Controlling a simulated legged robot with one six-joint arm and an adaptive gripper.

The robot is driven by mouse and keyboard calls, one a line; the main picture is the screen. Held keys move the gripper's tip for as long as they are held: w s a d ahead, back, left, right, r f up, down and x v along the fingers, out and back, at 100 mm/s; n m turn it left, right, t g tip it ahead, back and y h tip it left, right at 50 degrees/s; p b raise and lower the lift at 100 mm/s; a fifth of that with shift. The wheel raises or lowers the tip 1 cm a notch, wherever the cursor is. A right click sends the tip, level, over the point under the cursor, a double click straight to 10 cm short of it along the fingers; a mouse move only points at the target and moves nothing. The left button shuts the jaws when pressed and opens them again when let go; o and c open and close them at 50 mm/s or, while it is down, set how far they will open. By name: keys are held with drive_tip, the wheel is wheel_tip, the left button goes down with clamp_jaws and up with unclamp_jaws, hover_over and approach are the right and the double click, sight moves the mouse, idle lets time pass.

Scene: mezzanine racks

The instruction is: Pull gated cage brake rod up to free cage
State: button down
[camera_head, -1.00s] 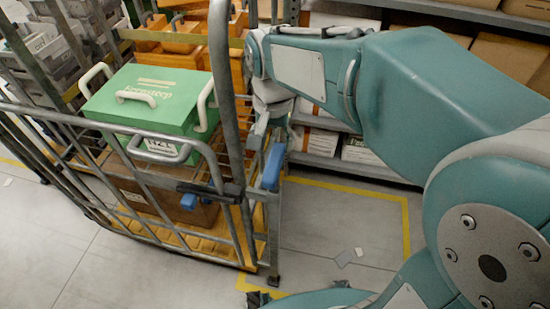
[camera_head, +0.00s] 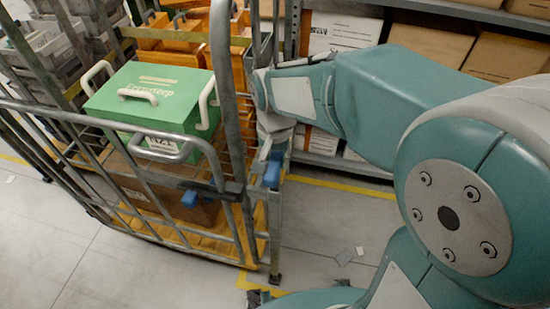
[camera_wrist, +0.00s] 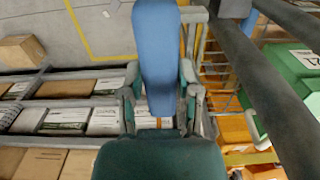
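The roll cage (camera_head: 232,215) stands at left with tubular grey rails and an orange base. A blue-capped brake rod (camera_head: 273,170) stands at its near right corner. In the wrist view its blue grip (camera_wrist: 158,45) runs down the middle of the picture. My gripper (camera_head: 275,142) is at the cage corner, just above the blue cap. In the wrist view my gripper (camera_wrist: 160,78) has one finger on each side of the blue grip. Thin gaps show beside its lower part, so the fingers look open around it. Firm contact is not visible.
A green box (camera_head: 150,97) sits on a brown carton (camera_head: 165,200) inside the cage. Orange bins (camera_head: 175,38) stand behind. Racks with cartons (camera_head: 340,35) run along the back right. Bare floor with a yellow line (camera_head: 340,186) lies right of the cage.

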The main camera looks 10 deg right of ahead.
drive_tip(key=shift+w+r, duration=0.15)
drive_tip(key=shift+r, duration=2.95)
drive_tip(key=shift+c, duration=1.6)
unclamp_jaws()
drive_tip(key=shift+a+f, duration=0.1)
wheel_tip(320, 180, up, 12)
